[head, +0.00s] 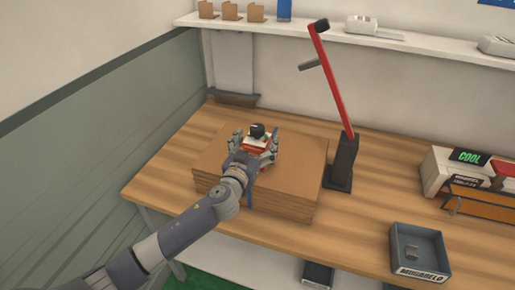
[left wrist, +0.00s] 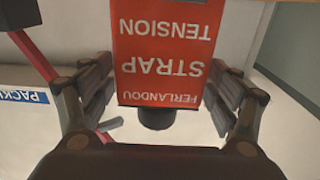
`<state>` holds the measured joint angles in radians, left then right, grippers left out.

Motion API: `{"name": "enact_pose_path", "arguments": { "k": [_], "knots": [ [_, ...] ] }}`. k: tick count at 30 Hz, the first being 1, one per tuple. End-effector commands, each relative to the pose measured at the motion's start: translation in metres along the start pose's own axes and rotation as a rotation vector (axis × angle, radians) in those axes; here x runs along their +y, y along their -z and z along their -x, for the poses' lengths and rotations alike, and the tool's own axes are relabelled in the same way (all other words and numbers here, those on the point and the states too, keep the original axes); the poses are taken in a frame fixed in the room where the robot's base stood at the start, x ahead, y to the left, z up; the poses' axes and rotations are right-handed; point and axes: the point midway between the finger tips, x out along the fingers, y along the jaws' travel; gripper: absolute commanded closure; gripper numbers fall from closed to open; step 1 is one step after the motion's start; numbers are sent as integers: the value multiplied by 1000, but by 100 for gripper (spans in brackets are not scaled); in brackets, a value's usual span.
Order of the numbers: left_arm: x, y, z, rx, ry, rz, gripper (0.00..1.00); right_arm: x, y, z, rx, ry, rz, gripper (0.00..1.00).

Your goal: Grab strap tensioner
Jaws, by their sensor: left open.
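The strap tensioner (head: 256,142) is red and white with a black knob on top. It stands at the stack of brown cardboard (head: 292,168) on the wooden table. My left gripper (head: 254,145) is open, with a finger on each side of the tensioner. In the left wrist view the tensioner's red label (left wrist: 165,50) reads "STRAP TENSION" upside down, between the spread fingers of the left gripper (left wrist: 160,95). A gap shows between the fingers and the label there. The tensioner's lower part is partly hidden by my gripper. My right gripper is not in view.
A red lever on a dark stand (head: 341,165) rises right of the stack. A grey bin (head: 420,250) and boxes (head: 450,165) are farther right. A white shelf (head: 300,31) runs along the wall behind.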

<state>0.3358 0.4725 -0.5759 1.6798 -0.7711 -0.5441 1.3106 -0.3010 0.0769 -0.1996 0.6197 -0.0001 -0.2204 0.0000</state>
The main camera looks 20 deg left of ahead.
Motion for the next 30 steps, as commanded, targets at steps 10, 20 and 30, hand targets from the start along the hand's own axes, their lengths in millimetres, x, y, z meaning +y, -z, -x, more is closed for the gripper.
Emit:
{"name": "enact_pose_path", "arguments": {
  "k": [10,20,30],
  "knots": [
    [0,-1,-8,-1,0,0,18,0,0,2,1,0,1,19],
    [0,-1,-8,-1,0,0,84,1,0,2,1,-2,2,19],
    [0,4,-9,6,0,0,93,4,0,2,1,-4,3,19]
  ]
}}
